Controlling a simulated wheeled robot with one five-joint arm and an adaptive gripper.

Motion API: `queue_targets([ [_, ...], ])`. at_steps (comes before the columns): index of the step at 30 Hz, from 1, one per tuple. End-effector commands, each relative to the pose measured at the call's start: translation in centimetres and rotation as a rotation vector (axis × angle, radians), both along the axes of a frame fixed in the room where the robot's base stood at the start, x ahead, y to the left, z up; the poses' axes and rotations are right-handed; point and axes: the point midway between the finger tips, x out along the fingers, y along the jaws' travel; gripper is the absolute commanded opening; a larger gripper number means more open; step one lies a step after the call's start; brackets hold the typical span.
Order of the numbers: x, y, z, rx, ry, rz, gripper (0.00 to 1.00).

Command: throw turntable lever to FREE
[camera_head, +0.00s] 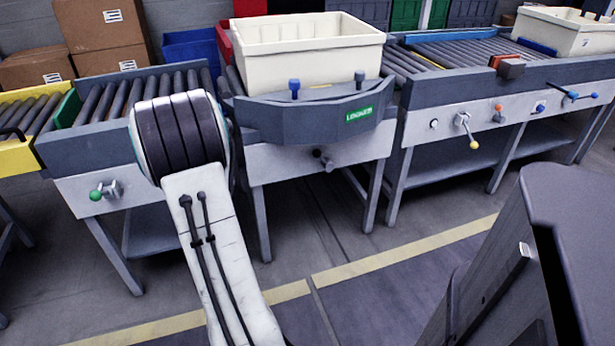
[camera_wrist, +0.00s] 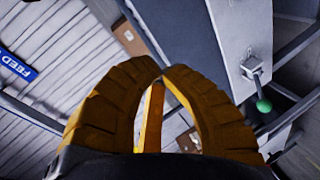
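The turntable (camera_head: 262,122) stands in the middle of the head view, with a curved grey front and a green sign (camera_head: 358,113) that seems to read LOCKED. Under it, on the pale front panel, is a lever (camera_head: 327,165) with a dark knob, seen nearly end-on; I take it as the turntable lever. In the wrist view the yellow fingers of my gripper (camera_wrist: 164,72) meet at their tips, with nothing seen held between them. In the head view my gripper is hidden behind my white arm. The turntable lever cannot be made out in the wrist view.
A cream tote (camera_head: 310,60) sits on the turntable. A green-knobbed lever (camera_head: 97,194) is on the left conveyor and shows in the wrist view (camera_wrist: 263,103). The right conveyor carries a yellow-knobbed lever (camera_head: 473,143). Floor in front is clear.

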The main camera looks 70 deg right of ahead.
Motion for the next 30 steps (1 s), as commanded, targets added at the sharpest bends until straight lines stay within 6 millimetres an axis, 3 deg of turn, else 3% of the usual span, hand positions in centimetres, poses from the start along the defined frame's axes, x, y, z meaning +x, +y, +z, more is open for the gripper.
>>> queue_targets([
  [1, -0.6, -2.1, -3.1, -0.044, 0.011, -0.018, 0.00],
  [8, -3.7, -9.9, -10.1, -0.271, 0.070, -0.091, 0.00],
  [15, -9.0, -16.9, -18.0, -0.502, 0.168, -0.190, 0.00],
  [21, -14.2, -20.9, -24.1, -0.673, 0.266, -0.279, 0.00],
  [30, -20.2, -23.7, -30.2, -0.840, 0.392, -0.382, 0.00],
])
